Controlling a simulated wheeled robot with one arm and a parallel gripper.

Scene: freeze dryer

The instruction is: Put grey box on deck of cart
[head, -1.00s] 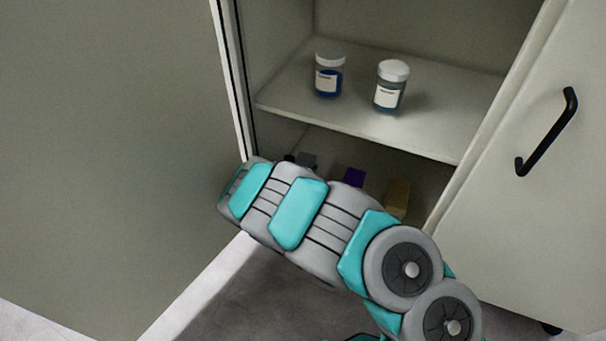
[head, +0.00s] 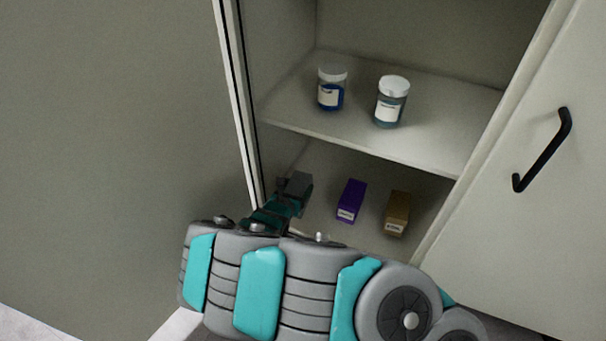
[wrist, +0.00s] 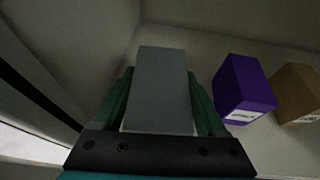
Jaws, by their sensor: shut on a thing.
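The grey box (wrist: 161,88) is between the fingers of my gripper (wrist: 162,100), which is shut on it, in the wrist view. In the head view the grey box (head: 297,183) shows at the end of my gripper (head: 285,203), at the left of the cabinet's lower compartment. Whether it touches the shelf floor is hard to tell. The cart and its deck are in neither view.
A purple box (head: 351,201) and a brown box (head: 397,213) stand to the right of the grey box. Two white-lidded jars (head: 332,88) (head: 391,102) stand on the upper shelf (head: 300,105).

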